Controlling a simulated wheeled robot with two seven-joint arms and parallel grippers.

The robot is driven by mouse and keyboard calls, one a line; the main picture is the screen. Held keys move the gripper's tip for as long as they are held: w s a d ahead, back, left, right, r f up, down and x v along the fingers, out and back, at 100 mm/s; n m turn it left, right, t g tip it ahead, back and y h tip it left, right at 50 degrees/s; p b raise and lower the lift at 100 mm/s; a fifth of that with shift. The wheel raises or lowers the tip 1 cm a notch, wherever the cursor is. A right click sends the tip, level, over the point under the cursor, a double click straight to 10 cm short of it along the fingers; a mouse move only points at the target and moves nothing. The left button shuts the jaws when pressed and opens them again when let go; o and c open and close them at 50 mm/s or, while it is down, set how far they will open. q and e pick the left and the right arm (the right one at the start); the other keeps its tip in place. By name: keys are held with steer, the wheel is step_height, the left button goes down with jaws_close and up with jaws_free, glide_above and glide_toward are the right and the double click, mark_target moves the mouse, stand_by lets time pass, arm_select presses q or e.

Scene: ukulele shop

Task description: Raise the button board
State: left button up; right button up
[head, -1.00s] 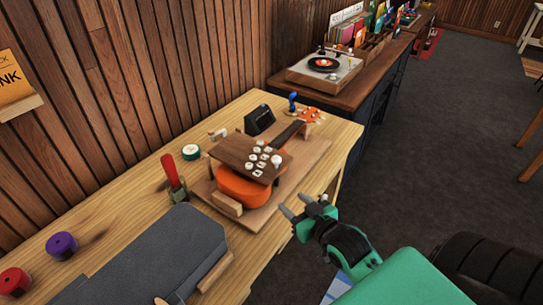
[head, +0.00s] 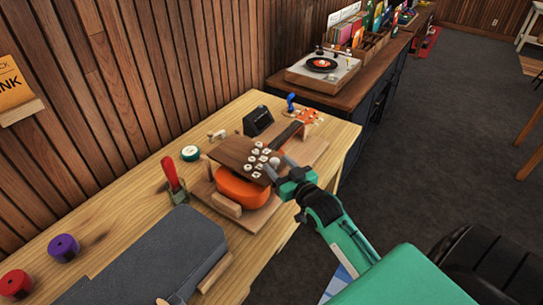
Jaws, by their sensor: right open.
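The button board (head: 237,152) is a dark brown wooden panel with several white buttons near its right end. It lies over the body of an orange ukulele (head: 240,188), which rests on a wooden base board (head: 268,212) on the workbench. My right gripper (head: 277,172) is open at the board's right edge, beside the white buttons. Whether its fingers touch the board or straddle its edge I cannot tell. My left gripper is not in view.
A grey case (head: 150,262) fills the bench's near part. A red-handled tool (head: 172,178), a green-rimmed round tin (head: 190,153), a black box (head: 258,121) and a blue object (head: 291,102) stand around the ukulele. A record player (head: 322,66) sits on the cabinet behind.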

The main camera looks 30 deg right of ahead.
steer(key=shift+w+p, duration=0.3)
steer(key=shift+w, duration=1.9)
jaws_close()
